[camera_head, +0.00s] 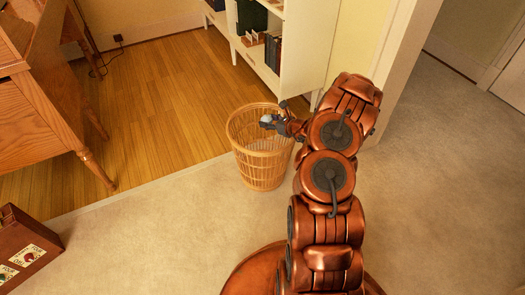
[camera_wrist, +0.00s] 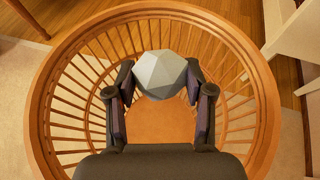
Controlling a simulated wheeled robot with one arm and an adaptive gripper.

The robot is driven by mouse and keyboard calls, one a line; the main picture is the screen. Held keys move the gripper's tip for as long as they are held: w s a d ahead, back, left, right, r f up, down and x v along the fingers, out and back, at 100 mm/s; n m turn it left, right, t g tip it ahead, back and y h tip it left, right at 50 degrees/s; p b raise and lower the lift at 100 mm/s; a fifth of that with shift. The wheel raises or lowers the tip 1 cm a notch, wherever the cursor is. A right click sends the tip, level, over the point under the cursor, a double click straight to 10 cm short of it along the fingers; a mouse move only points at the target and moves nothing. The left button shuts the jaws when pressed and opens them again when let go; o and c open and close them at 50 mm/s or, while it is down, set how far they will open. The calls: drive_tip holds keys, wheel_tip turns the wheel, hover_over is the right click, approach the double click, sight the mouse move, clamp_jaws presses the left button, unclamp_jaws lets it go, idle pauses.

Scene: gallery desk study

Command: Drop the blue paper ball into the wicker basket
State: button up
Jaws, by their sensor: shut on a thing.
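The wicker basket (camera_head: 262,168) stands upright on the pale carpet by the edge of the wooden floor. Its round rim (camera_wrist: 42,95) surrounds my gripper in the wrist view. My gripper (camera_wrist: 160,82) is shut on the blue paper ball (camera_wrist: 160,72), which looks pale grey-blue and faceted. The ball is between the two fingertips, over the basket's opening. In the head view my gripper (camera_head: 273,122) and the ball are small, at the basket's mouth. I cannot tell their exact height against the rim. The basket's bottom (camera_wrist: 160,122) is partly visible behind the ball and fingers.
A wooden desk (camera_head: 40,110) stands at the left, with a brown suitcase (camera_head: 22,250) at the lower left. A white bookcase (camera_head: 290,50) with books stands behind the basket, and a white post (camera_head: 400,60) is to its right. Open carpet lies at the right.

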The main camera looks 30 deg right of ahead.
drive_tip(key=shift+f, duration=0.3)
drive_tip(key=o, duration=0.9)
drive_tip(key=v, duration=1.2)
